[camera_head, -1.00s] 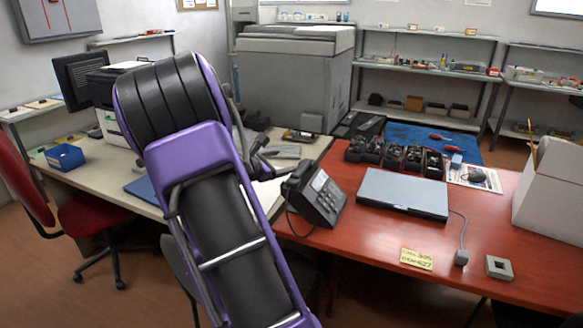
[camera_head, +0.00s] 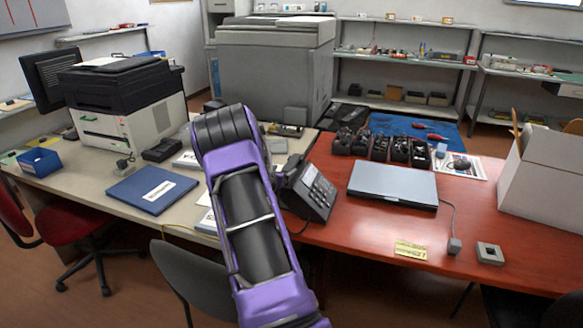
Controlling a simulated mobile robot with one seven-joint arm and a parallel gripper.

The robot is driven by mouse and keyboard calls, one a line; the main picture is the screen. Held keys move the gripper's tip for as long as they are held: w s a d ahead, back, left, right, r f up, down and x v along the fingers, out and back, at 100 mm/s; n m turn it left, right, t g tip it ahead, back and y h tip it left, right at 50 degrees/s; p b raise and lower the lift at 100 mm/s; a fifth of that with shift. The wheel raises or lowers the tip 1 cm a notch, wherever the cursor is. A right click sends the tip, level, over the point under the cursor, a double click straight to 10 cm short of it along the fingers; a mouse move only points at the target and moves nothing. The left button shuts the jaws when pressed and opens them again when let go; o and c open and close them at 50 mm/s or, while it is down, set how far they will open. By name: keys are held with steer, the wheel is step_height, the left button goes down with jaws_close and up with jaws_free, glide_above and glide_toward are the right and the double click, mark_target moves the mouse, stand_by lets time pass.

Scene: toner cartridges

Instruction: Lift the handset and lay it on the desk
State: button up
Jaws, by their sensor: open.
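The desk phone (camera_head: 318,193) is black, with a keypad and small screen, and sits at the left edge of the red-brown desk (camera_head: 385,233). Its handset (camera_head: 293,168) appears to be on the phone's left side, partly covered by my arm. My purple and black arm reaches up from the bottom of the picture, just left of the phone. My gripper (camera_head: 279,178) is mostly hidden behind the arm; only a dark part shows close to the handset. It is open, and I cannot tell whether it touches the handset.
A closed laptop (camera_head: 393,184) lies right of the phone, with black cartridges (camera_head: 381,145) behind it. A yellow note (camera_head: 410,249), a small grey box (camera_head: 490,253) and a white carton (camera_head: 545,180) are further right.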

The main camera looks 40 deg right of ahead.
mark_target(288, 166)
steer(key=shift+p+x, duration=0.3)
steer(key=shift+x, duration=3.3)
steer(key=shift+w+r, duration=0.1)
jaws_close()
